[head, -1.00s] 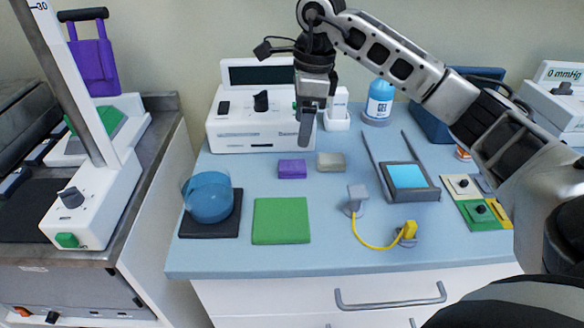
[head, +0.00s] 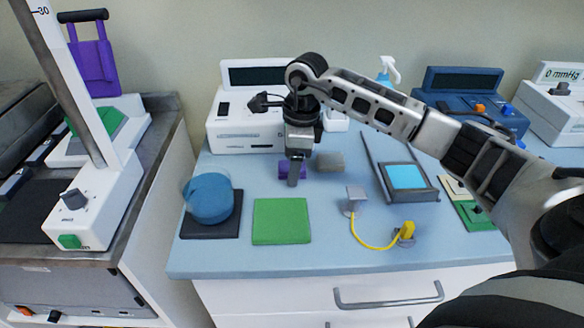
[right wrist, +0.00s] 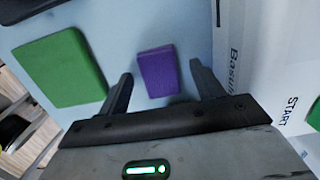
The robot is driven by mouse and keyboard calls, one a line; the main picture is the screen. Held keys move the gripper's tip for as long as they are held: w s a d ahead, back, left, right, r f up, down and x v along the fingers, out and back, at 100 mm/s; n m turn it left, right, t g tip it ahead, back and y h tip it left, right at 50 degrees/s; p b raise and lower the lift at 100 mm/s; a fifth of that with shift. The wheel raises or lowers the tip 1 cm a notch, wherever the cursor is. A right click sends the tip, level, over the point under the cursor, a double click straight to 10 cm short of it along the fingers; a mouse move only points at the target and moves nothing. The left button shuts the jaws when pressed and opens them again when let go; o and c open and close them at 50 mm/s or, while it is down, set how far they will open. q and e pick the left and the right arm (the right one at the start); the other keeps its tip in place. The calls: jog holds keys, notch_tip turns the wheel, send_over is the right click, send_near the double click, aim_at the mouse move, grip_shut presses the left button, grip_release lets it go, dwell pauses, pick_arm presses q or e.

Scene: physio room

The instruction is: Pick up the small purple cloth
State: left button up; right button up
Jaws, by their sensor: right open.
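The small purple cloth (head: 284,172) is a folded block on the blue counter, partly hidden behind my right gripper in the head view. In the right wrist view the purple cloth (right wrist: 158,72) shows whole, lying between and beyond the two fingertips. My right gripper (head: 295,182) points down over the cloth in the head view. Its fingers (right wrist: 160,82) are open and apart, with nothing held between them. I cannot tell the exact height of the fingertips above the cloth. My left gripper is not in view.
A green folded cloth (head: 281,221) and a blue bowl on a dark pad (head: 232,226) are nearer the front. A white device (head: 225,133) stands behind. A tray holding a light blue square (head: 431,194) is to the right.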

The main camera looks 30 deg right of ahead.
jog(key=c, duration=1.1)
jog(key=shift+o, duration=0.2)
jog(key=shift+r, duration=0.5)
jog(key=s+a+r+b, duration=0.1)
jog(key=s+r+b, duration=0.1)
jog(key=s+r, duration=1)
jog(key=shift+s+a+b, duration=0.2)
jog(key=shift+s+b, duration=0.1)
jog(key=shift+s, duration=0.7)
